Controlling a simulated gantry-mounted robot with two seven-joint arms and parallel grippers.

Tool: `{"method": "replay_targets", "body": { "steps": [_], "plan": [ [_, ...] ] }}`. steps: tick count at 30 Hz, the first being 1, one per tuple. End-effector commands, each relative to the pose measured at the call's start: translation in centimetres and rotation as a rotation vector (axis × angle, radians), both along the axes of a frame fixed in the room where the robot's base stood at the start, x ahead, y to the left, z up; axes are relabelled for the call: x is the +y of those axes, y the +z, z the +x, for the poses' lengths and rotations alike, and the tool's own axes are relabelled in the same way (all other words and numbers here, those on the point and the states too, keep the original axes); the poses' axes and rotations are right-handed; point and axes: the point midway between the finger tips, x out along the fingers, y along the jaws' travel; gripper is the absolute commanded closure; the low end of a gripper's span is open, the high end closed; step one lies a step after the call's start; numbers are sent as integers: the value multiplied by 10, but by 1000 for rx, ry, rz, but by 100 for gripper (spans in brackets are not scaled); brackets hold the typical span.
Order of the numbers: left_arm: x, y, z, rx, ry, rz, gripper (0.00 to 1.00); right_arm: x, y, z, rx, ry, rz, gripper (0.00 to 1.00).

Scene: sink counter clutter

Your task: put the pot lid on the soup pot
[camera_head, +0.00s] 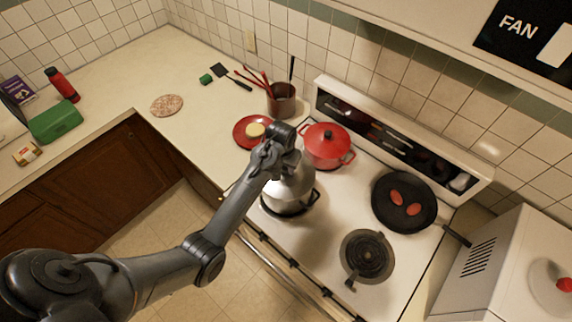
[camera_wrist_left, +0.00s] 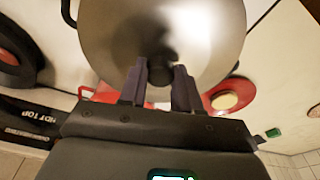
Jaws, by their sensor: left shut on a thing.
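I cannot tell whether the lid touches the pot's rim. My right gripper is not in view.
A red lidded pot (camera_head: 326,150) stands close behind the soup pot. A red plate (camera_head: 243,139) with a yellow item is on the counter to the left. A brown utensil pot (camera_head: 282,104) stands behind.

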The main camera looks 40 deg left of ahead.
Motion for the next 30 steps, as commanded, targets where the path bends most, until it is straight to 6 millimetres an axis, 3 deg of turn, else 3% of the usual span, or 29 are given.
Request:
{"method": "replay_targets", "body": {
  "steps": [28, 29, 30],
  "plan": [
    [0, -6, 0, -1, 0, 0, 100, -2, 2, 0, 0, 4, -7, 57],
    [0, -6, 0, -1, 0, 0, 63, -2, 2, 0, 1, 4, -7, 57],
    [0, -6, 0, 0, 0, 0, 57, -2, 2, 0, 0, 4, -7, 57]
  ]
}}
